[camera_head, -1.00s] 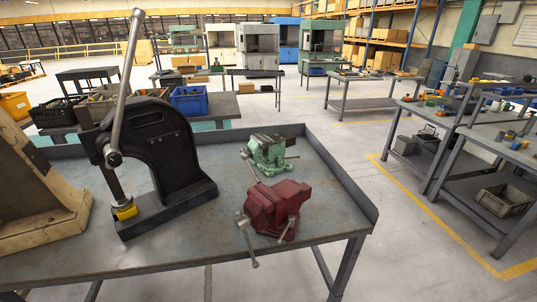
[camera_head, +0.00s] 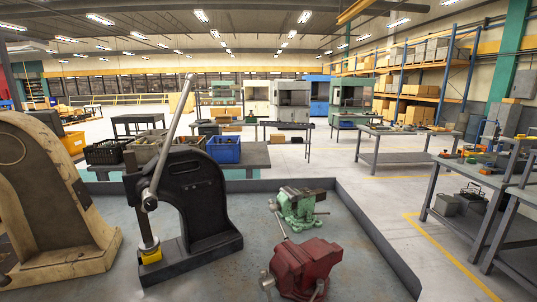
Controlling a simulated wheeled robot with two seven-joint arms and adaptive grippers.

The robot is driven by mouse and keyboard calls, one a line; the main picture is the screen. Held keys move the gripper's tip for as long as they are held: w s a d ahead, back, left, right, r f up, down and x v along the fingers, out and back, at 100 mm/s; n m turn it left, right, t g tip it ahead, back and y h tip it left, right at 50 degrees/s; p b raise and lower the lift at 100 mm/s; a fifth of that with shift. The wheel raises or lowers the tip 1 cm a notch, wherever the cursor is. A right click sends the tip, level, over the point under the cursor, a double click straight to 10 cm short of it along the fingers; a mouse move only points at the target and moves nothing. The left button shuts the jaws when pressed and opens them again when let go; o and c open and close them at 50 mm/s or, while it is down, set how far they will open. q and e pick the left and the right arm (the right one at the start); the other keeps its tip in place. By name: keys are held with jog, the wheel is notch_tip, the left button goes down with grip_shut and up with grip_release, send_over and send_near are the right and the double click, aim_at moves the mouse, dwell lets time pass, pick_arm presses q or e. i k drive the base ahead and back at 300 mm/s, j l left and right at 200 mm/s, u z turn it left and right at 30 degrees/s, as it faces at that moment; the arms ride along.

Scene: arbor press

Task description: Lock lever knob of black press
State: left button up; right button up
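The black press (camera_head: 198,195) stands upright on the grey metal workbench (camera_head: 345,222), left of the middle of the head view. Its long steel lever (camera_head: 170,130) slants up and to the right from the pivot hub, with a small knob (camera_head: 190,77) at the upper end. The hub (camera_head: 149,200) sits on the press's left side. A steel ram (camera_head: 146,232) comes down from the hub to a yellow piece (camera_head: 151,255) on the base. Neither of my grippers shows in the head view.
A worn beige press (camera_head: 55,200) stands left of the black one. A red vise (camera_head: 302,266) and a green vise (camera_head: 300,206) are to its right. The workbench has a raised rim. Behind it, another table holds a blue bin (camera_head: 224,150) and a black crate (camera_head: 106,152).

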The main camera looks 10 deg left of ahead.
aim_at(151, 204)
jog(key=u, duration=1.25)
jog(key=k+j+z, duration=0.2)
jog(key=j, duration=0.2)
jog(key=i+j, duration=0.05)
jog(key=i, duration=0.05)
